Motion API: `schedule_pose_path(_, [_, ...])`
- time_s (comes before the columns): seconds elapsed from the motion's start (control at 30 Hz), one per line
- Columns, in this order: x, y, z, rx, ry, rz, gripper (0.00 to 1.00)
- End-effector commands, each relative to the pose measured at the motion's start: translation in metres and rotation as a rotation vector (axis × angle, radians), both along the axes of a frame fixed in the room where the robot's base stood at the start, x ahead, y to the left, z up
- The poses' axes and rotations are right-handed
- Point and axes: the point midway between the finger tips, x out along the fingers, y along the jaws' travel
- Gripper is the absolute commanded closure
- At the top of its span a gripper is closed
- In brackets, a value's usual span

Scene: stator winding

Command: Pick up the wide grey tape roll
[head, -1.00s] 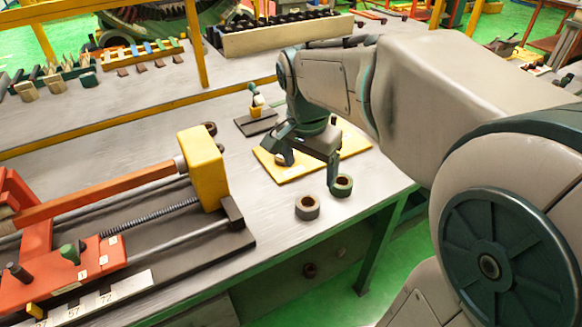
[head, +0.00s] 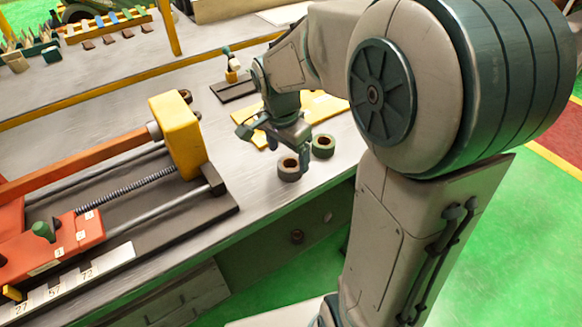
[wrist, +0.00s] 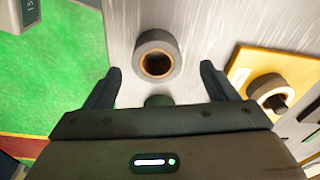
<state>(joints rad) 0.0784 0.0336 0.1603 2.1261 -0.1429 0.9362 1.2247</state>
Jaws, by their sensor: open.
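The wide grey tape roll (head: 289,173) sits on the grey table near its front edge, hole upward. In the wrist view the grey roll (wrist: 174,45) is centred between my fingers, beyond their tips. A green roll (head: 323,153) stands just to its right; in the wrist view only part of the green roll (wrist: 158,100) shows, the rest hidden by my gripper body. My gripper (head: 273,143) is open and empty, with one finger close to the grey roll in the head view. In the wrist view the open fingers (wrist: 160,70) have nothing held between them. Contact cannot be told.
A yellow board (head: 326,103) lies behind, with another roll (wrist: 266,88) on it in the wrist view. A red-and-yellow winding machine (head: 178,135) fills the left of the table. A dark stand (head: 233,90) is at the back. Green floor lies past the front edge.

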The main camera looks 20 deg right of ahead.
Motion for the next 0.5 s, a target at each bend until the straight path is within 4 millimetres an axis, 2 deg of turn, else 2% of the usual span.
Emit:
schedule_pose_path(0.1, [-0.004,-0.003,-0.021,-0.001,0.005,-0.001,0.21])
schedule_pose_path(0.2, [-0.002,-0.004,-0.033,-0.001,0.003,0.0,0.21])
schedule_pose_path(0.5, [-0.001,-0.005,-0.04,-0.001,0.001,0.001,0.21])
